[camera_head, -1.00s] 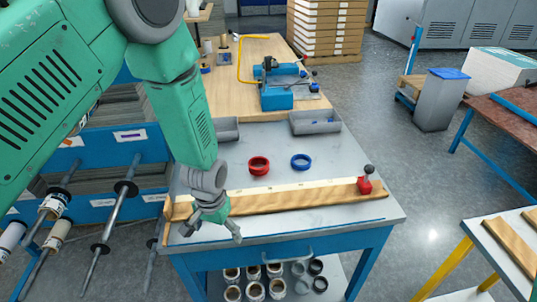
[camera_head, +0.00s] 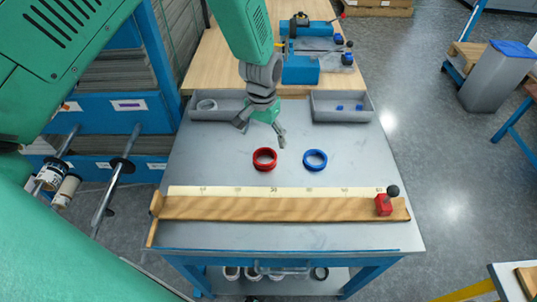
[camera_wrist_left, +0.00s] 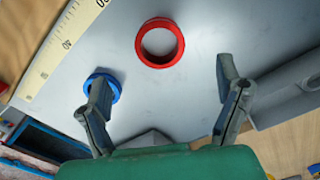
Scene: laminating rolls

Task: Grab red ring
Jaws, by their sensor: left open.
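The red ring (camera_head: 265,159) lies flat on the grey metal table top (camera_head: 220,228), left of the blue ring (camera_head: 315,160). My left gripper (camera_head: 262,132) is above the table, just behind the red ring in the head view, with its fingers spread and empty. In the left wrist view the red ring (camera_wrist_left: 160,43) lies ahead of the gripper (camera_wrist_left: 165,95), centred between the two fingers but beyond their tips. The blue ring (camera_wrist_left: 102,85) is partly hidden behind the left finger there. My right gripper is not in view.
A wooden ruler board (camera_head: 280,207) with a red stop (camera_head: 383,204) runs along the table's front. Grey trays stand at the back left (camera_head: 205,106) and back right (camera_head: 342,107). A blue machine (camera_head: 305,65) sits on the wooden surface behind. The table around the rings is clear.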

